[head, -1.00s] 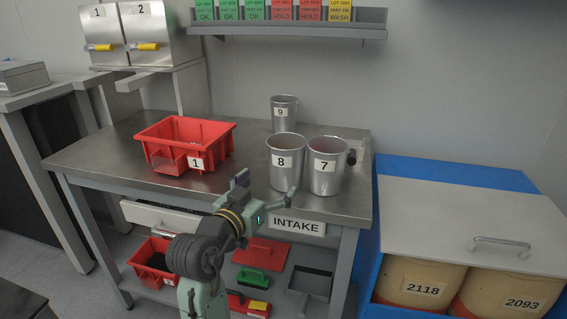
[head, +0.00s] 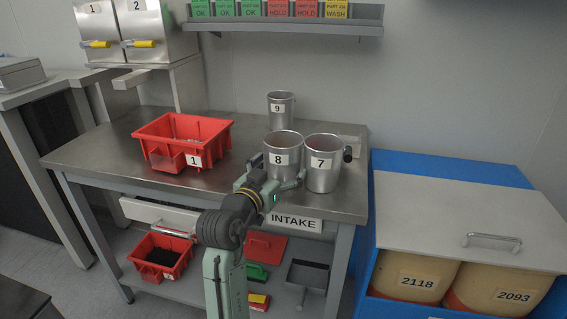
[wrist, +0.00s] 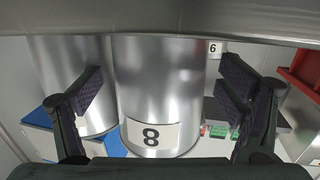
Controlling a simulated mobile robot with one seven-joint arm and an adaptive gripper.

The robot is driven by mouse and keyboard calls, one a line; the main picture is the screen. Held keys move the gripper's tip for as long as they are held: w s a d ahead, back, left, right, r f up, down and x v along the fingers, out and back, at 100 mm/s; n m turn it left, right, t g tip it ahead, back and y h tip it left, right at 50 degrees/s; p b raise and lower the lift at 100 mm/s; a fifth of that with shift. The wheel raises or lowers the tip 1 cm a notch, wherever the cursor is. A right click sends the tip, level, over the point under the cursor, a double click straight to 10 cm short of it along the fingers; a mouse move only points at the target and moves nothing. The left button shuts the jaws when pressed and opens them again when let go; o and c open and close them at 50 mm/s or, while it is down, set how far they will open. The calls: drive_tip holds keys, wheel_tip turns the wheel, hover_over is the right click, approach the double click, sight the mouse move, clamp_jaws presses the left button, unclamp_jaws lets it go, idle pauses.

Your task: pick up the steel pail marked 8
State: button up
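The steel pail marked 8 (head: 283,146) stands upright near the front edge of the bench, left of the steel pail marked 7 (head: 322,175). In the wrist view, which is upside down, pail 8 (wrist: 160,85) fills the middle with its label low in the picture. My gripper (head: 279,170) is open at the front of pail 8. Its fingers (wrist: 163,88) appear on either side of the pail, with a visible gap on the right. One finger overlaps pail 7 (wrist: 75,65) in the wrist view. I cannot tell whether the fingers touch either pail.
The steel pail marked 9 (head: 281,108) stands behind. A red bin marked 1 (head: 220,130) is to the left on the steel bench (head: 110,150). Bare bench lies between the bin and pail 8. A blue cabinet (head: 450,166) stands to the right.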

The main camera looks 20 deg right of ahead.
drive_tip(key=c, duration=1.7)
drive_tip(key=shift+r, duration=0.1)
drive_tip(key=shift+c, duration=0.5)
